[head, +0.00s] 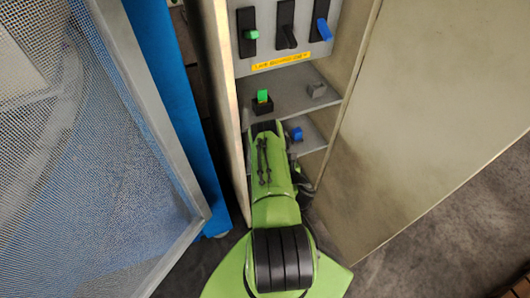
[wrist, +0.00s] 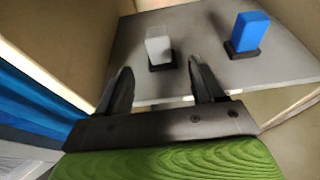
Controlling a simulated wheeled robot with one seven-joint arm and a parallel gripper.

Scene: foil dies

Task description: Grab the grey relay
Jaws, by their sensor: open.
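A pale grey relay (wrist: 158,46) stands upright in a black base on a grey shelf (wrist: 195,75) in the wrist view. My gripper (wrist: 160,65) is open in front of it. The relay shows between and beyond the two fingertips, with nothing held. A blue relay (wrist: 251,32) stands in its own black base to the right, outside the right finger. In the head view my arm reaches into the cabinet at the lower shelf. There the blue relay (head: 297,134) shows right of my arm, and the grey one beside it is hidden behind my arm.
Above is a panel with green, black and blue switches (head: 286,24). Cabinet walls (head: 225,80) and an open door (head: 420,110) flank my arm.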

